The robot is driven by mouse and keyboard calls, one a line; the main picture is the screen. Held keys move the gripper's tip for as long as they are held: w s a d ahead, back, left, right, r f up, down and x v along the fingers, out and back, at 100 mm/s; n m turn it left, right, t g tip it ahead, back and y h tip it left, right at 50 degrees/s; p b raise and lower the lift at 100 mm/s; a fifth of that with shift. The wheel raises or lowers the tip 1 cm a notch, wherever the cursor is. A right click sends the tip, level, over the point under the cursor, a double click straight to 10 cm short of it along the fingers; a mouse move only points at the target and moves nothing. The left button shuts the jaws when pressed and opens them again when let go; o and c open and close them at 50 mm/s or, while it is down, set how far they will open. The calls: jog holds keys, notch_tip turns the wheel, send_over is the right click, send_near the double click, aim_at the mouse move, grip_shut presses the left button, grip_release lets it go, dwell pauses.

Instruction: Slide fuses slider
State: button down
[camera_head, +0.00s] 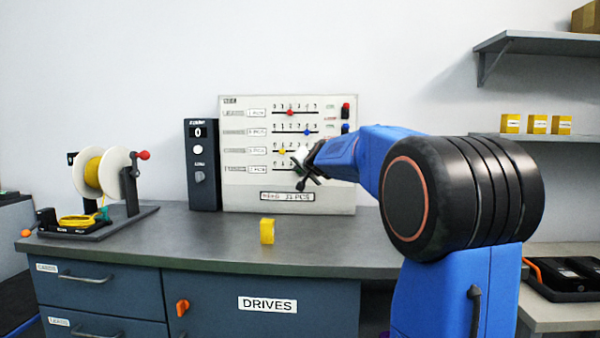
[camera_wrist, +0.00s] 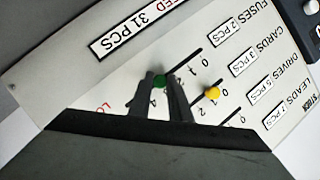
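The white panel (camera_head: 240,194) stands on the back of the bench with several slider rows. In the wrist view the panel (camera_wrist: 60,60) shows upside down, and the row labelled FUSES (camera_wrist: 257,12) reads 2 PCS. Its green knob (camera_wrist: 160,81) sits between my fingertips. My gripper (camera_wrist: 161,80) looks closed on this knob, with a finger on each side. In the head view my gripper (camera_head: 302,172) is at the panel's lower rows and hides the green knob. The yellow knob (camera_wrist: 212,93) of the CARDS row is just right of my fingers.
Red (camera_head: 290,112) and blue (camera_head: 307,131) knobs sit on the upper rows. A dark counter box (camera_head: 202,190) stands left of the panel. A yellow block (camera_head: 267,231) stands on the bench in front. A yellow wire spool (camera_head: 104,172) is at left. Shelves are at right.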

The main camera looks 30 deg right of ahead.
jog(key=c, duration=1.6)
grip_release()
jog(key=shift+c, duration=0.2)
jog(key=v, duration=1.7)
jog(key=shift+s, duration=0.2)
